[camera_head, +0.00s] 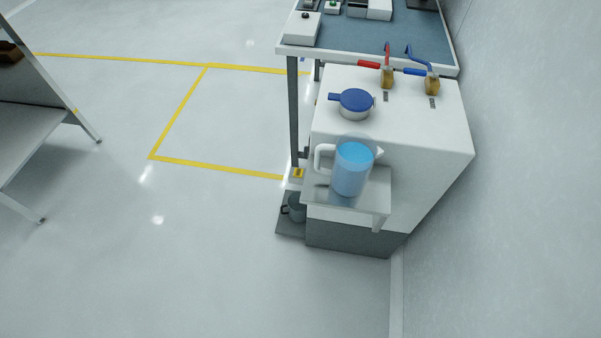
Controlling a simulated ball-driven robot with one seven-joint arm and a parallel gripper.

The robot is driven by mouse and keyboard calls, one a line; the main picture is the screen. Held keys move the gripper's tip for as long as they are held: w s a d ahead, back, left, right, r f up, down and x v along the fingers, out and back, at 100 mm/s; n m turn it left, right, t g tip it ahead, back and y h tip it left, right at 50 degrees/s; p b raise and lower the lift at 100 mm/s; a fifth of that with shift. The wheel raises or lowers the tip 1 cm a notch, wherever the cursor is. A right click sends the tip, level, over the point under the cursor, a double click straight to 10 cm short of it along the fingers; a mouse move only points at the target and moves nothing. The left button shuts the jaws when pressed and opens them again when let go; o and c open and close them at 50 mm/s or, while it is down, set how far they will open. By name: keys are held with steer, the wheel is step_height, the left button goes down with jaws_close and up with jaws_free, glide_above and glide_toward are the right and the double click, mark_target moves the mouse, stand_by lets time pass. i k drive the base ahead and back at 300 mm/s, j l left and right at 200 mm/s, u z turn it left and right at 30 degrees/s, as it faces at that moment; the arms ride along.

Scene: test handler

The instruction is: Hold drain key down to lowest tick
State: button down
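A white test handler cabinet (430,140) stands at the right, against the wall. A small yellow piece with a dark mark (298,173) shows low at its left side; I cannot tell whether this is the drain key. No ticks can be made out at this size. A clear jug of blue liquid (351,172) stands upright on a small shelf (374,200) at the cabinet's front. A blue-lidded round filler (354,102) is on the top. A red-handled valve (387,76) and a blue-handled valve (432,84) stand behind it. My gripper is not in view.
A dark bucket (297,208) sits on a grey floor tray (290,228) below the shelf, left of the cabinet. A blue-topped bench (365,34) with small devices is behind. A grey table (30,140) is at far left. The floor between is clear.

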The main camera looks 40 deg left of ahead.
mark_target(298, 172)
steer(key=j+u, duration=0.15)
steer(key=u, duration=0.3)
steer(key=j+u, duration=0.2)
steer(key=u, duration=0.2)
steer(key=i+j, duration=0.2)
steer(key=i, duration=0.2)
steer(key=i+j, duration=0.2)
steer(key=i, duration=0.2)
steer(key=i+j, duration=0.2)
steer(key=i, duration=0.15)
